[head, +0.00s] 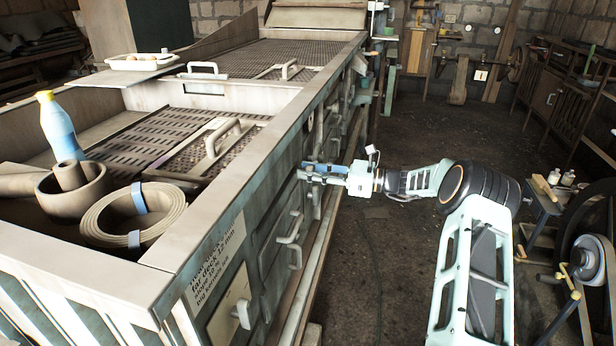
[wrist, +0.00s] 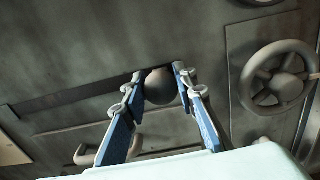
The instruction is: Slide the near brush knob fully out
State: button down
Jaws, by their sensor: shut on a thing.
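A dark round knob (wrist: 161,86) sits at the right end of a long, narrow dark slot (wrist: 75,93) in the grey metal side panel in the wrist view. My gripper (wrist: 160,80) is shut on this knob, with one blue finger on each side of it. In the head view my gripper (head: 306,171) is at the side wall of the large machine, and its fingers hide the knob there. No label beside the knob is readable.
A spoked handwheel (wrist: 277,77) is right of the knob. Below my gripper, pull handles (head: 290,228) stick out from the machine's side.

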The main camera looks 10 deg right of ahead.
jog(key=shift+w+d+r, duration=0.15)
jog(key=shift+w+d, duration=0.05)
jog(key=c, duration=1.6)
grip_release()
jog(key=shift+w, duration=0.1)
jog(key=v, duration=1.2)
